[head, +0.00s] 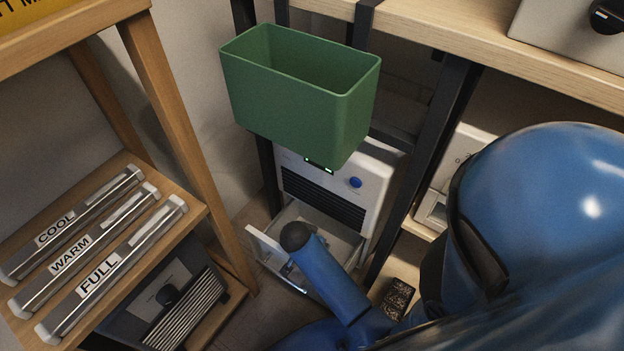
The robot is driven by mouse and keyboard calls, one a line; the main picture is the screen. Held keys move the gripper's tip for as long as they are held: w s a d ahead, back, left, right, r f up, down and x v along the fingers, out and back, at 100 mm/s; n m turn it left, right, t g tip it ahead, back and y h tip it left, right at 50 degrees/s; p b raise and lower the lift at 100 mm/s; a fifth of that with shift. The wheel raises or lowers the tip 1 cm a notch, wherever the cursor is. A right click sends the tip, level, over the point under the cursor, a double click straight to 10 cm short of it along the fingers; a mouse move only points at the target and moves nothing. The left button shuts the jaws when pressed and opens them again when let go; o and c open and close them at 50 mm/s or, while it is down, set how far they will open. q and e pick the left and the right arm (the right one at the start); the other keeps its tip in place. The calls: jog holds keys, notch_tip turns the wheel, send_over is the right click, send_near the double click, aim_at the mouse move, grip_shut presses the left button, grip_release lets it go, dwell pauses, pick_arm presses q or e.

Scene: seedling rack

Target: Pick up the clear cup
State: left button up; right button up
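I can make out no clear cup in the head view. Parts of my blue arm fill the lower right, and a blue link with a dark rounded end reaches over an open, pale tray (262,247) at the foot of a white appliance (372,172). The link hides part of the tray, and I cannot tell what lies inside it. I see no gripper fingers of either hand.
A green bin (290,115), seemingly empty, is above the white appliance. A wooden rack (165,110) at left holds light bars labelled COOL (75,222), WARM (88,248) and FULL (112,270). A dark heater-like box (160,305) stands below. Black posts (435,140) support a wooden shelf (480,40).

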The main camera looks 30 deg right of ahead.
jog(key=c, duration=1.1)
pick_arm(q)
jog(key=shift+r, duration=0.25)
pick_arm(e)
jog(key=shift+o, duration=0.2)
jog(key=shift+r, duration=0.25)
